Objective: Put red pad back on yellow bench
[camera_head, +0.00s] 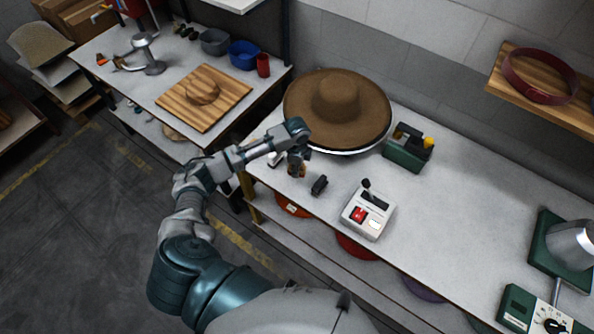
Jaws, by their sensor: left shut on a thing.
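My left gripper (298,168) reaches over the front left part of the grey-topped bench (440,190), just in front of the brown hat. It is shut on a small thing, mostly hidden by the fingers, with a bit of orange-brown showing. I cannot tell whether this is the red pad. No other clear red pad shows on the bench. The bench has yellow legs at its left end. My right gripper is not in view.
A wide brown hat (337,97) lies on a white base. Nearby are a small black thing (319,185), a white control box (368,212) and a green box (406,152). A wooden board (225,85) lies on the left table. The bench's middle right is clear.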

